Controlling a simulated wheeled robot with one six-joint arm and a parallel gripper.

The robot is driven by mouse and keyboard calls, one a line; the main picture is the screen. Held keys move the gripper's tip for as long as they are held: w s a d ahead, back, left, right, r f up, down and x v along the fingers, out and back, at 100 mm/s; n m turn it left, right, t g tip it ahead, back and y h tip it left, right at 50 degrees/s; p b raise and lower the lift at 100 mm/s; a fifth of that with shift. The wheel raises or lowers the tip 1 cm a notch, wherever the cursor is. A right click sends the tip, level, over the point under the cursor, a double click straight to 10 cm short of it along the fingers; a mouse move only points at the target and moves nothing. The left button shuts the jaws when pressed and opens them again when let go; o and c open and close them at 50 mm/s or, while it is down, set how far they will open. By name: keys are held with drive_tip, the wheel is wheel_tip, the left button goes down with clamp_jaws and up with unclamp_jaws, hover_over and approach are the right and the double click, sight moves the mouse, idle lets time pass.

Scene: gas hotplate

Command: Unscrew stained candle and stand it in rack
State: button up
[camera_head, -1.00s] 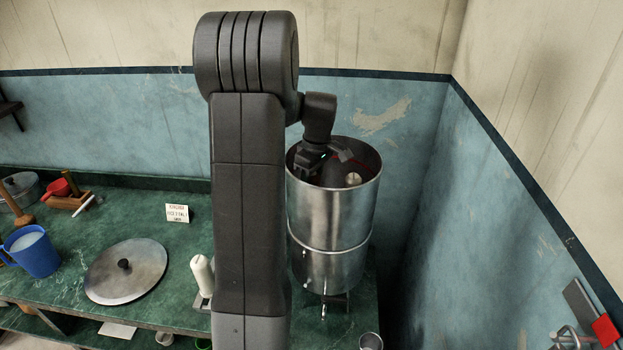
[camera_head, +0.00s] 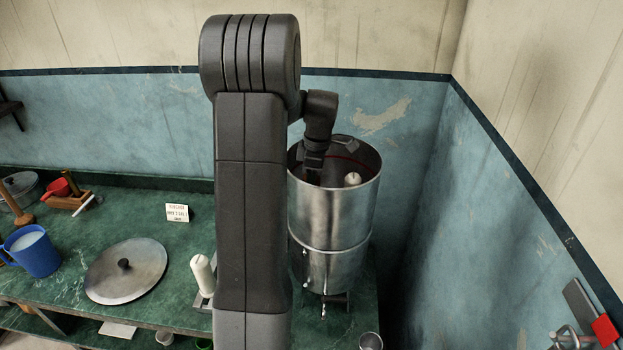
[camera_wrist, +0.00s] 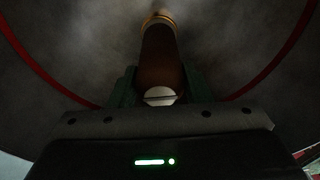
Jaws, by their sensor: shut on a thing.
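The stained candle (camera_wrist: 162,60) shows in the wrist view as a brown upright cylinder with a pale near end and a yellowish ring at its far end. My gripper (camera_wrist: 160,88) is shut on it, one green finger on each side. In the head view my gripper (camera_head: 313,178) reaches down inside the tall steel drum (camera_head: 335,220); its fingertips and the stained candle are hidden there. Another candle, white (camera_head: 352,180), stands inside the drum to the right. A small rack (camera_head: 203,299) on the green counter holds a white candle (camera_head: 203,272); my arm hides part of the rack.
The drum wall surrounds my gripper, with a red ring (camera_wrist: 285,62) on its inside. A round metal lid (camera_head: 110,280), a blue jug (camera_head: 38,257) and a small sign (camera_head: 177,212) are on the counter (camera_head: 140,220). The wall corner is close on the right.

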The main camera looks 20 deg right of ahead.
drive_tip(key=n, duration=0.5)
drive_tip(key=shift+g, duration=0.3)
drive_tip(key=o, duration=1.1)
drive_tip(key=m, duration=1)
drive_tip(key=m+t+h, duration=0.1)
drive_tip(key=m, duration=0.9)
drive_tip(key=shift+m+h+b, duration=0.3)
drive_tip(key=shift+b, duration=0.1)
drive_tip(key=shift+c, duration=0.3)
